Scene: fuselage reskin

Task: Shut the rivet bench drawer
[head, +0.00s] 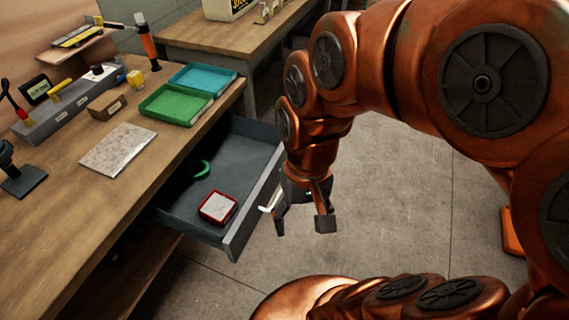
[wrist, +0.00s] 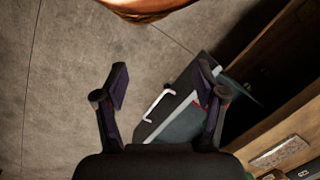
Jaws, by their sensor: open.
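The rivet bench drawer (head: 205,232) is pulled out from under the wooden bench (head: 75,237) in the head view. Inside it lie a red-rimmed box (head: 218,208) and a green ring-like item (head: 202,170). The drawer's pale handle (head: 271,199) shows on its front, just left of my gripper (head: 304,222). My gripper is open, pointing down, outside the drawer front. In the wrist view the white handle (wrist: 160,97) lies between the spread fingers of my gripper (wrist: 165,88), with the drawer front (wrist: 155,122) beside it. Whether a finger touches the handle cannot be told.
The bench top holds a green tray (head: 175,104), a blue tray (head: 203,78), a speckled plate (head: 118,149) and several tools. A second bench (head: 220,40) stands behind. Grey floor (head: 405,190) is open to the right of the drawer.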

